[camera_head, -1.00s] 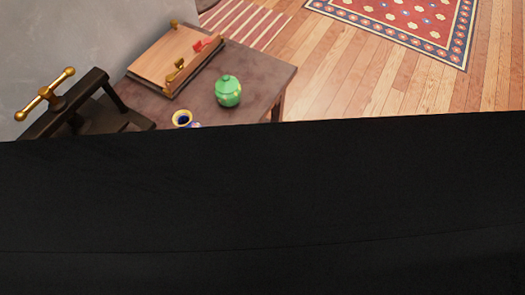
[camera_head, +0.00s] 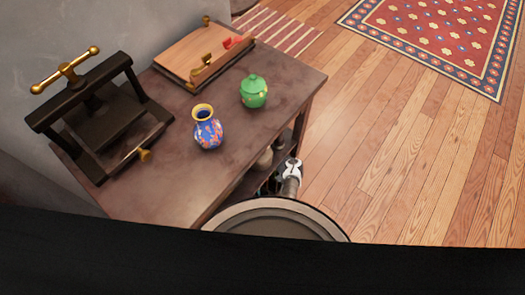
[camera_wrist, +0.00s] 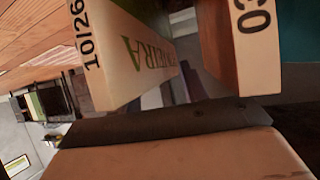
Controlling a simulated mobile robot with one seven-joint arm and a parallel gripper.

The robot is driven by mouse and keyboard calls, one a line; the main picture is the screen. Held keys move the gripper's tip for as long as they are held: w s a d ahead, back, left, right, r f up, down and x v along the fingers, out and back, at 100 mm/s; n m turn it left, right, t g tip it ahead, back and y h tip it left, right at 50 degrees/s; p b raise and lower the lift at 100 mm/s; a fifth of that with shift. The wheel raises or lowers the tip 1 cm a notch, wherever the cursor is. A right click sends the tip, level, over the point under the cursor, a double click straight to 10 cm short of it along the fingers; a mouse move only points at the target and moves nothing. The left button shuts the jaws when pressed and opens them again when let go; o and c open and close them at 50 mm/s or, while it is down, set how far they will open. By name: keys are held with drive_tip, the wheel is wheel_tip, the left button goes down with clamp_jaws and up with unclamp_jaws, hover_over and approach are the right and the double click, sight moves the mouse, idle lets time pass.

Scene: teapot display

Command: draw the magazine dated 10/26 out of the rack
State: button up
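In the wrist view, the magazine dated 10/26 (camera_wrist: 95,50) stands close at the left, with black digits on its cream spine and green letters along its side. A second cream-spined volume marked 03 (camera_wrist: 252,28) stands to its right, with a gap between them. In the head view, a white and black part at the end of my arm, my gripper (camera_head: 291,169), is low beside the table's right side. Its fingers cannot be made out in either view, so I cannot tell whether it is open or touches the magazine. The rack is not clearly distinguishable.
The dark table (camera_head: 165,190) carries a black press (camera_head: 100,115), a blue vase (camera_head: 207,132), a green lidded jar (camera_head: 253,92) and a wooden board with brass fittings (camera_head: 200,52). Wooden floor (camera_head: 400,170) is clear at right.

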clamp_jaws()
drive_tip(key=shift+d+r+p, duration=0.2)
drive_tip(key=shift+r+p, duration=0.2)
drive_tip(key=shift+p, duration=0.25)
drive_tip(key=shift+s+d+p, duration=0.3)
drive_tip(key=shift+s+d, duration=0.1)
drive_tip(key=shift+d, duration=0.25)
drive_tip(key=shift+s+d+p, duration=0.35)
drive_tip(key=shift+s+d, duration=0.05)
drive_tip(key=shift+d, duration=0.3)
drive_tip(key=shift+s+d+p, duration=0.3)
drive_tip(key=shift+s+d, duration=0.1)
drive_tip(key=shift+d, duration=0.25)
drive_tip(key=s+d+p, duration=0.1)
drive_tip(key=s+d, duration=0.4)
drive_tip(key=d, duration=0.3)
drive_tip(key=s+d+p, duration=0.1)
drive_tip(key=s+d, duration=0.5)
drive_tip(key=d, duration=0.2)
drive_tip(key=shift+s+d+p, duration=0.25)
drive_tip(key=shift+d+p, duration=0.05)
drive_tip(key=shift+p, duration=0.1)
